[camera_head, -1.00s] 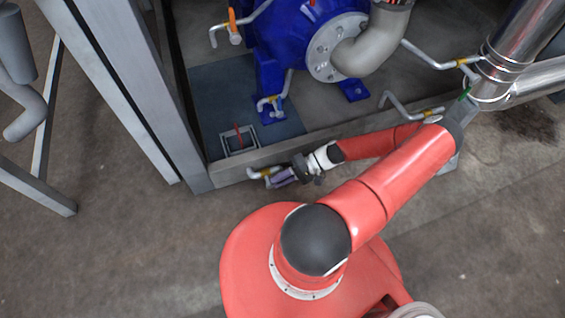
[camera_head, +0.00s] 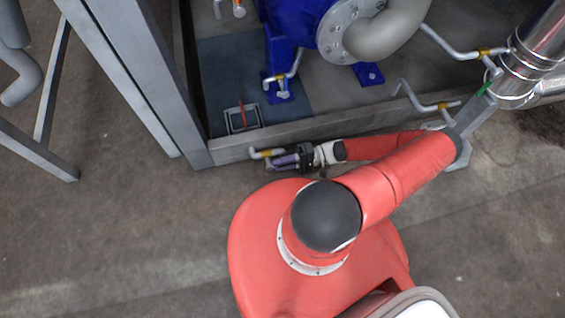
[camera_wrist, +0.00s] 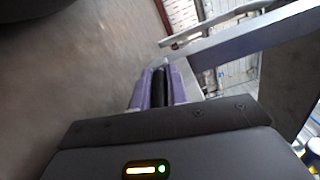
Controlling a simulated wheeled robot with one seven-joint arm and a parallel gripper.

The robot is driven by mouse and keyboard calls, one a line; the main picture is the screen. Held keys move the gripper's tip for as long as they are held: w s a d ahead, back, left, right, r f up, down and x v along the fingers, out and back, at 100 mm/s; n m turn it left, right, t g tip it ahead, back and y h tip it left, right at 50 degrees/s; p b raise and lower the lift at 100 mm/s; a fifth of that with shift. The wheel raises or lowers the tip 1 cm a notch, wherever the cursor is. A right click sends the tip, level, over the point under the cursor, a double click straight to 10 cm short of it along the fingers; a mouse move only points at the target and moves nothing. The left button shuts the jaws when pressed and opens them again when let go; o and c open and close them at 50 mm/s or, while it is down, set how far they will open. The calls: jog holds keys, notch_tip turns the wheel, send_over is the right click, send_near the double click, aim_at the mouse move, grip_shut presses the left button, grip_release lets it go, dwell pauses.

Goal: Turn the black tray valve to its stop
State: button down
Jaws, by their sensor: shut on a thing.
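The black tray valve handle (camera_wrist: 158,86) lies between my gripper's two purple fingers (camera_wrist: 157,88) in the wrist view. Only a short black length of it shows there. In the head view, my gripper (camera_head: 280,163) is at the tray's front edge, its fingers pointing left. It is shut on the handle, and the fingers hide the handle in that view. A short bent grey drain pipe with a yellow collar (camera_head: 266,153) sticks out of the tray edge just above the fingers. How far the valve is turned cannot be told.
The grey tray rim (camera_head: 232,150) runs just behind my gripper. Inside the tray stand a blue pump (camera_head: 290,40) and a small frame with a red bar (camera_head: 243,117). A steel post (camera_head: 140,75) rises at the left. The floor in front is bare.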

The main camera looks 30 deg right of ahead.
jog(key=c, duration=1.4)
grip_release()
jog(key=v, duration=0.7)
jog(key=shift+s+d, duration=0.1)
jog(key=shift+d, duration=0.3)
